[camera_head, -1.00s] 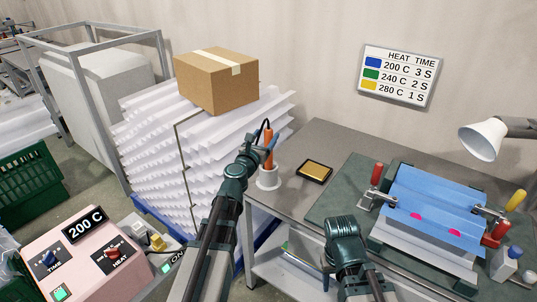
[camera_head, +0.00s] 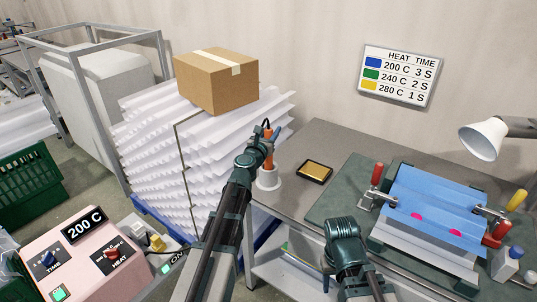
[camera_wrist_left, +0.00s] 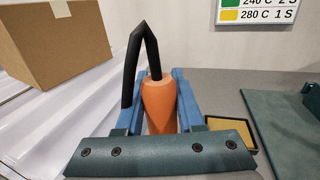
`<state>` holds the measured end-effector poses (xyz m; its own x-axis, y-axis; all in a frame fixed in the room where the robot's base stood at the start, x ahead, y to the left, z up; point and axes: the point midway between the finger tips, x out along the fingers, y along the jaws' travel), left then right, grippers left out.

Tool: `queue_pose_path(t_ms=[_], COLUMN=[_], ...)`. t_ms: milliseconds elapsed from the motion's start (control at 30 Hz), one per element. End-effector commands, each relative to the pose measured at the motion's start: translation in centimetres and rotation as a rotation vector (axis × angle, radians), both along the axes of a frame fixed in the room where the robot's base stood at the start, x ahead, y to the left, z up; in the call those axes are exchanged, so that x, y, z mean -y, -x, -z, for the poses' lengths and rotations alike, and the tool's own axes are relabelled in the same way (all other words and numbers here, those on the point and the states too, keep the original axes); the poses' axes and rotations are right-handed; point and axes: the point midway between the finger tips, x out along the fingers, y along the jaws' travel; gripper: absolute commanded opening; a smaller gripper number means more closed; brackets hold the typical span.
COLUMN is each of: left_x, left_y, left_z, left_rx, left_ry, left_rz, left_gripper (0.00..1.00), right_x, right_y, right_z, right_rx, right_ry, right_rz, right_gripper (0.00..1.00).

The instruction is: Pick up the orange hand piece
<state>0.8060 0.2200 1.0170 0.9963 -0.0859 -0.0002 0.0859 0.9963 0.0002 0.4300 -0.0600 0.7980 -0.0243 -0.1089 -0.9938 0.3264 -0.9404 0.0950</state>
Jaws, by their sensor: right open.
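The orange hand piece (camera_head: 268,135) stands upright in a white round holder (camera_head: 268,180) at the left end of the table. A black cable loops from its top. My left gripper (camera_head: 264,147) is at the hand piece. In the left wrist view the orange body (camera_wrist_left: 159,105) lies between the two blue fingers, close to both. Whether they press on it I cannot tell. My right gripper (camera_head: 327,280) hangs low at the table's front edge, away from the hand piece, largely hidden by its own wrist.
A black-rimmed yellow pad (camera_head: 314,171) lies right of the holder. A blue sheet (camera_head: 435,205) sits in a clamp fixture on a green mat (camera_head: 338,204). A cardboard box (camera_head: 215,85) rests on stacked white corrugated sheets (camera_head: 150,135) behind left. A lamp (camera_head: 482,140) overhangs the right.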

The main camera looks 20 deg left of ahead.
Motion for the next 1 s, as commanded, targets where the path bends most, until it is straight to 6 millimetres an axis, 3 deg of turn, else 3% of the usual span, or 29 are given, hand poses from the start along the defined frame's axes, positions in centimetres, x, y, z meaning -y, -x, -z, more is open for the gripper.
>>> queue_pose_path(t_ms=[33, 133, 567, 767, 1000], left_x=[0.0, 0.0, 0.0, 0.0, 0.0], left_y=[0.0, 0.0, 0.0, 0.0, 0.0], left_z=[0.0, 0.0, -0.5, -2.3, -5.9], left_rx=[0.0, 0.0, 0.0, 0.0, 0.0], left_ry=[0.0, 0.0, 0.0, 0.0, 0.0], left_rz=[0.0, 0.0, 0.0, 0.0, 0.0], left_gripper=[0.17, 0.0, 0.0, 0.0, 0.0], right_x=[0.0, 0.0, 0.0, 0.0, 0.0], right_y=[0.0, 0.0, 0.0, 0.0, 0.0], right_z=[0.0, 0.0, -0.5, -2.3, -5.9], right_rx=[0.0, 0.0, 0.0, 0.0, 0.0], right_ry=[0.0, 0.0, 0.0, 0.0, 0.0], right_rz=[0.0, 0.0, 0.0, 0.0, 0.0], right_gripper=[0.5, 0.5, 0.5, 0.5, 0.5])
